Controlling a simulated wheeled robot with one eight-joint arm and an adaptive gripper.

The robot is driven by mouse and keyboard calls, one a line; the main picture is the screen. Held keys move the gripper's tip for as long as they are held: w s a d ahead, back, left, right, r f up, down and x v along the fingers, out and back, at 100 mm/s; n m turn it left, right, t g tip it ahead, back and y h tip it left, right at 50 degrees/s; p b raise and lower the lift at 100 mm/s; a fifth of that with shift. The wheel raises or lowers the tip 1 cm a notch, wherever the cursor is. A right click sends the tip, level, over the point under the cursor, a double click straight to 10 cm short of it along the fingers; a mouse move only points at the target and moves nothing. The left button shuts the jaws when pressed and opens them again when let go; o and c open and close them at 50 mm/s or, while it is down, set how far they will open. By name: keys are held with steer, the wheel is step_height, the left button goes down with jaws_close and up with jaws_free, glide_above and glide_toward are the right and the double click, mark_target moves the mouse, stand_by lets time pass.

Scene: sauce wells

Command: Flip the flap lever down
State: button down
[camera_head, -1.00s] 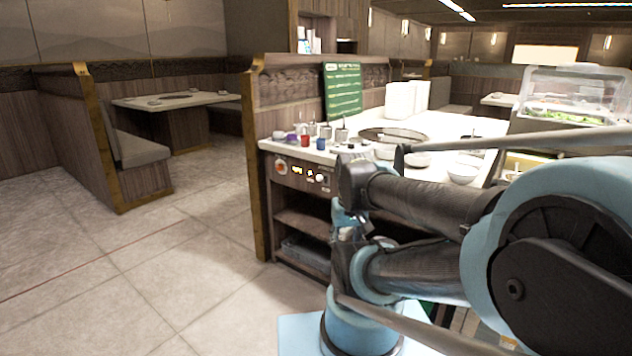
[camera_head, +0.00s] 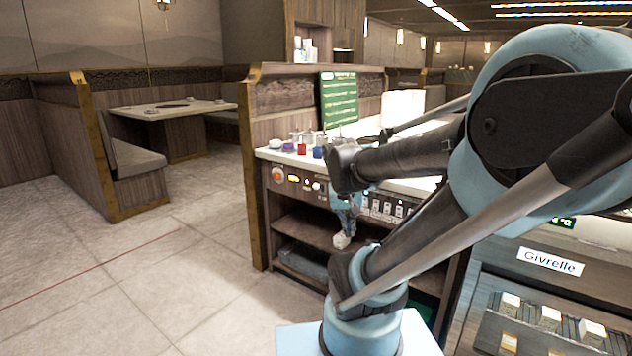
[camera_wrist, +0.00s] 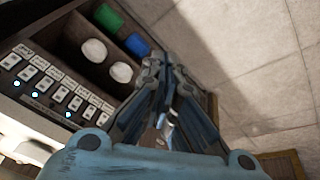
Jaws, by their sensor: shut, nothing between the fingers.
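A row of small white switches (camera_wrist: 57,94) with labels runs along the counter front in the wrist view. Several blue lights show below some of them. The labels are too small to read, so I cannot tell which one is the flap lever. The row also shows in the head view (camera_head: 388,207), partly behind my arm. My gripper (camera_wrist: 165,64) is shut and empty, pointing away to the right of the switches and apart from them. In the head view my gripper (camera_head: 343,238) hangs low in front of the counter, its fingers partly unclear.
An orange knob (camera_head: 278,175) sits left on the panel. Small coloured pots, including a red one (camera_head: 302,149), stand on the counter above. The floor at left is clear.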

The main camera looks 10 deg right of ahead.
steer(key=w+a+r+m+t+h, duration=0.1)
steer(key=w+r+m+t+h, duration=0.15)
steer(key=w, duration=1.35)
steer(key=w+a+r+m+t+h, duration=0.1)
steer(key=w+m+t+h, duration=0.2)
steer(key=w, duration=1.2)
steer(key=w+a+f+m+t+h, duration=0.1)
steer(key=w+a+f+m, duration=0.1)
steer(key=w+a, duration=0.4)
steer(key=w+m, duration=0.1)
steer(key=w, duration=0.3)
steer(key=shift+f, duration=0.25)
steer(key=shift+w, duration=0.1)
glide_above(319, 187)
steer(key=a, duration=0.1)
steer(key=f, duration=0.4)
steer(key=shift+s+a+f, duration=0.1)
steer(key=shift+s, duration=0.15)
steer(key=shift+a, duration=0.1)
